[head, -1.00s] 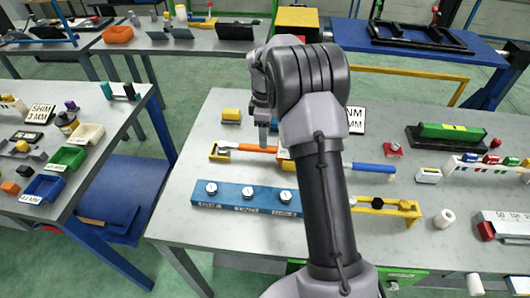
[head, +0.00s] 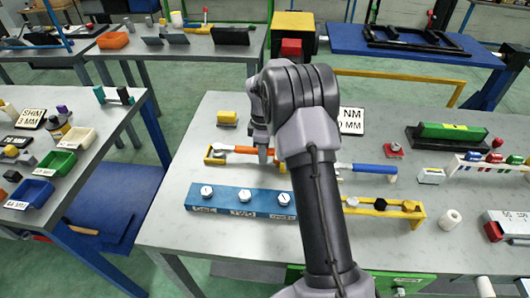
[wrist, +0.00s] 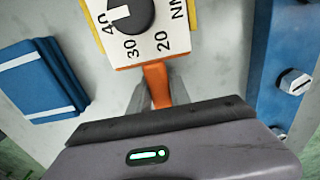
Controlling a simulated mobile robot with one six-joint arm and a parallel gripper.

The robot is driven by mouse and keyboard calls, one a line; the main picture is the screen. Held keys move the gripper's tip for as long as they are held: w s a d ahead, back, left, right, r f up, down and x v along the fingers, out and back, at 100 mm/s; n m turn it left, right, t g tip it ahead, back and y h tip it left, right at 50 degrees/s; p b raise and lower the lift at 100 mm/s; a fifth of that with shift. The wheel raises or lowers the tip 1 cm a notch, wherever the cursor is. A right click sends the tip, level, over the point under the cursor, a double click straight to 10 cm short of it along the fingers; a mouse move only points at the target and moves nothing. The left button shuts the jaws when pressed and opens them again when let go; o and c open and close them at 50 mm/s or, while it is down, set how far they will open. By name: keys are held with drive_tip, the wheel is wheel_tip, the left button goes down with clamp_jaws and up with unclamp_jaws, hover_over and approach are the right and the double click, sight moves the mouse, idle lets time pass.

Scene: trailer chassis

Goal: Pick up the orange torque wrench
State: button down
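The orange torque wrench (head: 239,149) lies on the grey bench, its left end at a yellow holder (head: 215,155). In the wrist view its orange handle (wrist: 157,84) runs up to a white dial plate (wrist: 128,18) marked 20, 30 and 40 NM. My gripper (head: 263,157) is down at the handle, near its right part. In the wrist view grey finger shapes flank the handle closely; I cannot tell whether they press on it.
A blue rail (head: 230,203) with bolt heads lies in front of the wrench. A blue-handled wrench (head: 372,169) and a yellow rack (head: 388,206) are to the right. A yellow block (head: 228,117) lies behind. A blue box with white stripes (wrist: 42,80) is in the wrist view.

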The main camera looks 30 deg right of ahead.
wheel_tip(320, 180, up, 10)
drive_tip(key=p, duration=0.4)
drive_tip(key=shift+r, duration=0.1)
idle(1.5)
